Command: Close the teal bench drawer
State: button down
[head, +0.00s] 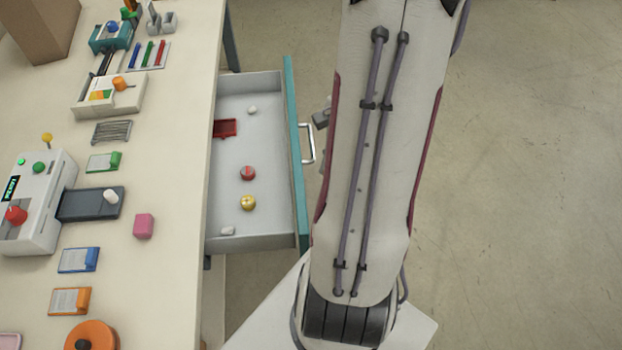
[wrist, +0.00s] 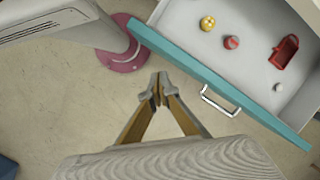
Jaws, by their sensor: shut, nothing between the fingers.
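The bench drawer (head: 272,90) is pulled out from the right side of the workbench, its grey tray open to view. Its teal front panel (head: 296,150) carries a silver bar handle (head: 309,143). In the wrist view the teal front (wrist: 180,55) runs diagonally and the handle (wrist: 220,102) is right of my gripper (wrist: 158,88). My gripper is shut and empty, with its tips close to the teal front in the picture. I cannot tell if they touch it. In the head view my arm hides most of the gripper.
The drawer holds a red tray (head: 224,128), a red ball (head: 248,173), a yellow ball (head: 248,203) and small white pieces. The benchtop (head: 180,200) carries a white machine (head: 40,200), a pink block (head: 144,226) and several cards. Floor (head: 510,150) right of my arm is clear.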

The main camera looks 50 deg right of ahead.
jog(key=w+d+f+m+t, duration=0.1)
jog(key=d+f+m+t, duration=0.1)
jog(key=d+f+m, duration=0.5)
jog(key=shift+d+m, duration=0.45)
jog(key=shift+m, duration=0.55)
jog(key=shift+w, duration=0.15)
jog(key=w+a+f, duration=0.5)
jog(key=f, duration=0.4)
jog(key=shift+w+a+f, duration=0.15)
jog(key=shift+w+a, duration=0.05)
jog(key=shift+a, duration=0.05)
jog(key=shift+w+a, duration=0.1)
jog(key=shift+a, duration=0.05)
dwell(0.4)
send_over(225, 202)
dwell(0.8)
